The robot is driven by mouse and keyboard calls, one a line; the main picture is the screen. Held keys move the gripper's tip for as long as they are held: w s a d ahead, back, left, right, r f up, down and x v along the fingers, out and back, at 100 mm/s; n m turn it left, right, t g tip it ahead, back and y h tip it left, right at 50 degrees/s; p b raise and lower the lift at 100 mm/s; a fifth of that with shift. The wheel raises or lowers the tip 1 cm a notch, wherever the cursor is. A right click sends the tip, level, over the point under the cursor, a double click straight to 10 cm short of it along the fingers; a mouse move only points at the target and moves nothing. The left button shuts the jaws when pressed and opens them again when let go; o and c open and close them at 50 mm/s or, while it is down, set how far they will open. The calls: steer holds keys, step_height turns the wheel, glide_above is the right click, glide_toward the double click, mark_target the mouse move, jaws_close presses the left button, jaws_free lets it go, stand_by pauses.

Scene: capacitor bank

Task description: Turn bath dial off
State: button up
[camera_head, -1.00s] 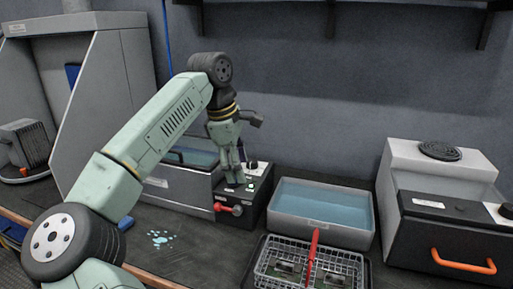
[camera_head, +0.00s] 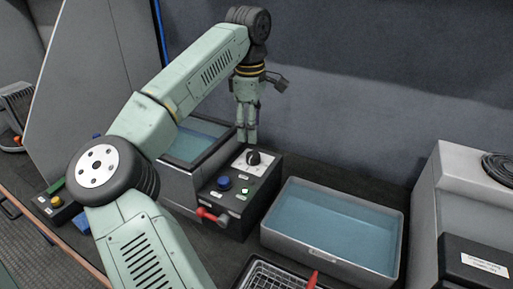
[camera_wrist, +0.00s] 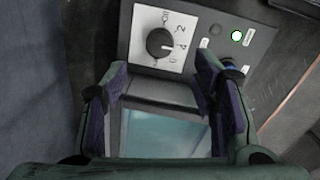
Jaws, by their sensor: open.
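The bath dial is a black knob (camera_head: 253,158) on a white scale plate, on top of the dark control box (camera_head: 262,197) at the bath's end. In the wrist view the knob (camera_wrist: 160,43) shows whole, with a pale pointer mark and scale characters around it. My gripper (camera_head: 247,140) points down just behind the dial and looks apart from it. In the wrist view my gripper (camera_wrist: 160,76) has its two fingers spread wide, with nothing between them but the bath's edge and water below. The dial lies beyond the fingertips.
The box also carries a blue button (camera_head: 224,183), a lit green indicator (camera_head: 245,189) and a red-handled lever (camera_head: 212,215) at its front. The water bath (camera_head: 200,140) adjoins it on the left. A water-filled grey tray (camera_head: 330,262) stands to the right, with a wire basket (camera_head: 262,277) in front.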

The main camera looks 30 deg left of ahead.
mark_target(253, 155)
steer(key=f, duration=0.3)
steer(key=f+p, duration=0.1)
steer(key=f, duration=0.5)
steer(key=shift+w+p, duration=0.3)
steer(key=shift+c, duration=0.3)
steer(key=c, duration=1.1)
